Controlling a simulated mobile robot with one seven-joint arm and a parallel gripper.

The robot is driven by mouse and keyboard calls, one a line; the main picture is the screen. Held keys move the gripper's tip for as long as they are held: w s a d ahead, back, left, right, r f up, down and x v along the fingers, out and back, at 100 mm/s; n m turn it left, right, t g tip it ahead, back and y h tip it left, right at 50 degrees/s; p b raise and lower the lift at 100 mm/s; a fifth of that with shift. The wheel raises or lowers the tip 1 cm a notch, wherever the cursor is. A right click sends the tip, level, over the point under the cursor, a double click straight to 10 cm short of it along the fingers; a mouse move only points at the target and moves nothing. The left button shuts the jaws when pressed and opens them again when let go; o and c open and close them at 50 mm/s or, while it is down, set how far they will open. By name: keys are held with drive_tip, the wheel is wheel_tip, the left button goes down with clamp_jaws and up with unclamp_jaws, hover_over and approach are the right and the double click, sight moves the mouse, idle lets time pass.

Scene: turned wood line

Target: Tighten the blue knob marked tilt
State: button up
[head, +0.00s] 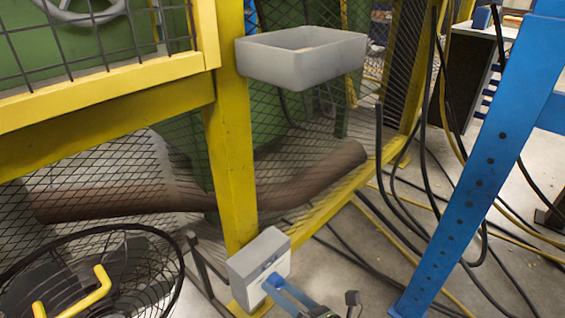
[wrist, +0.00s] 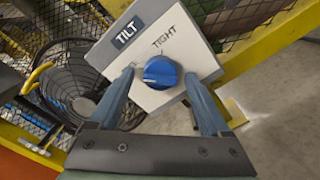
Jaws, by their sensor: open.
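The blue knob (wrist: 162,72) sits on the pale front face of a grey box (wrist: 187,38) in the wrist view. A dark label reading TILT (wrist: 127,33) and the printed word TIGHT are above it. The knob is not clearly seen there.
A black fan (head: 125,275) stands left of the box. The yellow post (head: 228,150) and mesh guard are behind, with a grey tray (head: 300,58) above. A blue upright (head: 480,170) and loose black cables are at right, over grey floor.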

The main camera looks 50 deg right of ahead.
clamp_jaws()
idle(0.3)
drive_tip(key=shift+m, duration=0.3)
drive_tip(key=m+p, duration=0.2)
drive_tip(key=m, duration=0.1)
drive_tip(key=shift+r, duration=0.15)
drive_tip(key=m+p, duration=0.3)
drive_tip(key=m, duration=0.6)
drive_tip(key=shift+m+p, duration=0.35)
drive_tip(key=shift+m, duration=0.05)
drive_tip(key=shift+m+p, duration=0.5)
drive_tip(key=shift+m, duration=1.7)
